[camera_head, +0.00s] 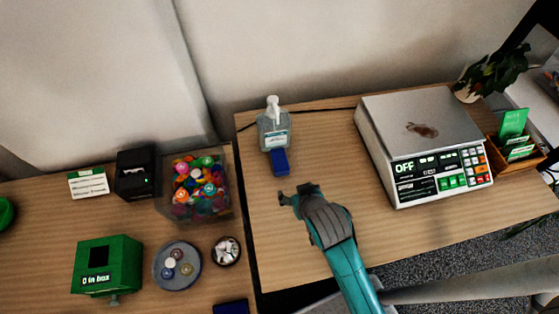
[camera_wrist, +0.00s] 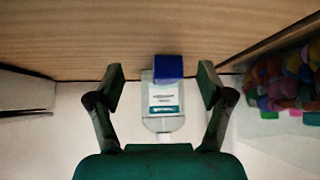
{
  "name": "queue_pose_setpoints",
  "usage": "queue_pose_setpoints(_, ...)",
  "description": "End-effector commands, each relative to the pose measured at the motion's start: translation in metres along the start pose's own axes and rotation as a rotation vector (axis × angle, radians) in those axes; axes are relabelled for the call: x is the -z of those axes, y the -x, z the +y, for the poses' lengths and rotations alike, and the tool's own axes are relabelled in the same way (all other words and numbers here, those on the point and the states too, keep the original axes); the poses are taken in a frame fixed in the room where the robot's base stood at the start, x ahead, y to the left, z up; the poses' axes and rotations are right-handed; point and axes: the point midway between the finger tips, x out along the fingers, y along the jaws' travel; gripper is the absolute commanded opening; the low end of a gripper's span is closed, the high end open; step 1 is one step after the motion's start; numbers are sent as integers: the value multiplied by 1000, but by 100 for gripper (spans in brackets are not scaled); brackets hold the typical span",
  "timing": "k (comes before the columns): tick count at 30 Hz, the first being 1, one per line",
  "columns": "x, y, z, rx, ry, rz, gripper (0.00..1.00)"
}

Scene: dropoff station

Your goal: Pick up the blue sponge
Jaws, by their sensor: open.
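The blue sponge (camera_head: 280,161) is a small dark blue block on the wooden table, right in front of a clear sanitizer bottle (camera_head: 273,130) with a white pump.
A scale (camera_head: 415,140) stands at the right, with a plant (camera_head: 490,75) and a card box (camera_head: 515,148) beyond. On the left table are a bin of colourful caps (camera_head: 198,188), a green box (camera_head: 108,265), a round tray (camera_head: 160,281) and a black device (camera_head: 137,173).

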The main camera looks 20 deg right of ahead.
Motion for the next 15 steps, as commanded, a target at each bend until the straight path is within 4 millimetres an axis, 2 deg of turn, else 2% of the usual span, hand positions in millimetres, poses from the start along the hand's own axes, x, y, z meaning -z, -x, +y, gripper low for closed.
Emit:
queue_pose_setpoints(1,18,-4,-3,-5,-8,-15,79)
queue_pose_setpoints(6,59,-9,-8,-33,-36,-104,79)
queue_pose_setpoints(10,84,-6,-11,-50,-58,-161,79)
queue_pose_setpoints(15,102,0,-14,-64,-76,-209,79)
